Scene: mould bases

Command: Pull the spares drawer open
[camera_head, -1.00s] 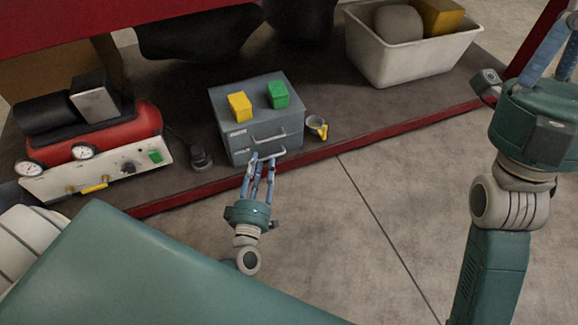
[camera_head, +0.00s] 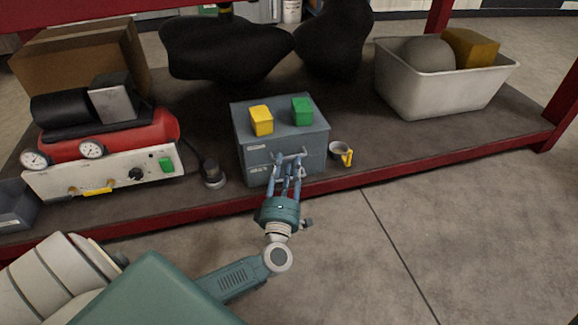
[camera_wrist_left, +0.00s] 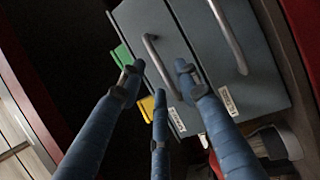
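A small grey two-drawer cabinet (camera_head: 254,133) stands on the dark shelf, both drawers looking shut. Each drawer has a bar handle and a pale label; I cannot read the labels. My left gripper (camera_head: 288,160) is in front of the cabinet, at the upper handle. In the left wrist view the open blue fingers (camera_wrist_left: 158,80) are spread on both sides of the upper handle (camera_wrist_left: 152,48); contact cannot be told. The lower handle (camera_wrist_left: 228,35) lies to the right there, free. A yellow box (camera_head: 261,120) and a green box (camera_head: 302,111) sit on the cabinet. My right gripper is not in view.
A mug with a yellow handle (camera_head: 341,153) stands right of the cabinet. A red compressor (camera_head: 110,138) and a small dark round object (camera_head: 213,176) are left. A white bin (camera_head: 440,92) stands right. The shelf has a red front edge (camera_head: 400,171); bare floor lies before it.

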